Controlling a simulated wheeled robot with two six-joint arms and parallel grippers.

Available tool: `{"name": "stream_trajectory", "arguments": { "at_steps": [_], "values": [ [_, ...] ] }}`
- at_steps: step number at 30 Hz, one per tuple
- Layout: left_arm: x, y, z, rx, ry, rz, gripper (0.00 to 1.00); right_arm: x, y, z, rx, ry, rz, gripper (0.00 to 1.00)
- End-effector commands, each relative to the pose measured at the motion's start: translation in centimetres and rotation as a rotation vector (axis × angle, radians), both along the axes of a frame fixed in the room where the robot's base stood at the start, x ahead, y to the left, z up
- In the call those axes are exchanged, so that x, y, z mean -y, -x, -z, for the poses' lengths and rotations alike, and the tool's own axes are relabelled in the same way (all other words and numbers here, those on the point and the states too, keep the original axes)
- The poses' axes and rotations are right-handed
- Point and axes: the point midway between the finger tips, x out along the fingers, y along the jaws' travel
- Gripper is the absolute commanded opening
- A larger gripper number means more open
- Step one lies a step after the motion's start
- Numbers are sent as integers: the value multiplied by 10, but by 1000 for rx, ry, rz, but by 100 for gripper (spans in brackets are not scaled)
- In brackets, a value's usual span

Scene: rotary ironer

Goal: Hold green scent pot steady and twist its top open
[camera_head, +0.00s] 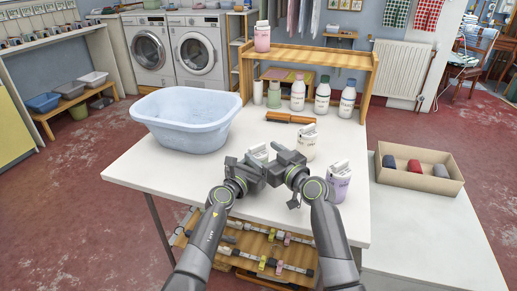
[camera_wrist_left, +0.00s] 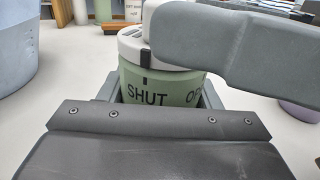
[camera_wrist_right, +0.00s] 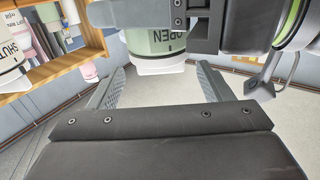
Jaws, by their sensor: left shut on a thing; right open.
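The green scent pot (camera_wrist_left: 160,85) stands between my left gripper's fingers (camera_wrist_left: 160,98), which are shut on its body. Its white top (camera_wrist_left: 150,48) has a dark mark above the word SHUT. In the head view a white top (camera_head: 258,152), probably the same pot's, shows behind my left gripper (camera_head: 262,168); the green body is hidden there. My right gripper (camera_head: 285,160) is close beside it, at the pot's upper right. In the right wrist view its fingers (camera_wrist_right: 155,82) are apart and empty, with the pot's white top (camera_wrist_right: 160,66) just beyond their tips.
A cream pot (camera_head: 306,146) and a purple pot (camera_head: 339,186) stand nearby on the white table (camera_head: 140,172). A blue tub (camera_head: 187,125) is at the left. A wooden shelf (camera_head: 310,54) with several bottles stands behind. A cardboard box (camera_head: 418,180) is at the right.

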Motion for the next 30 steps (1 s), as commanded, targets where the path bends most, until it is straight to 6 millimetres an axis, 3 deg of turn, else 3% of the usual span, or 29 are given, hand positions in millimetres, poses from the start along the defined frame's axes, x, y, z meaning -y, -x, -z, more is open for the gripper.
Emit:
{"name": "stream_trajectory", "arguments": {
  "at_steps": [9, 20, 30],
  "values": [
    [0, 0, 0, 0, 0, 0, 34, -18, -23, 0, 0, 0, -1, 73],
    [0, 0, 0, 0, 0, 0, 34, -20, -25, 0, 0, 0, 0, 73],
    [0, 0, 0, 0, 0, 0, 34, -19, -25, 0, -1, 1, 0, 31]
  ]
}}
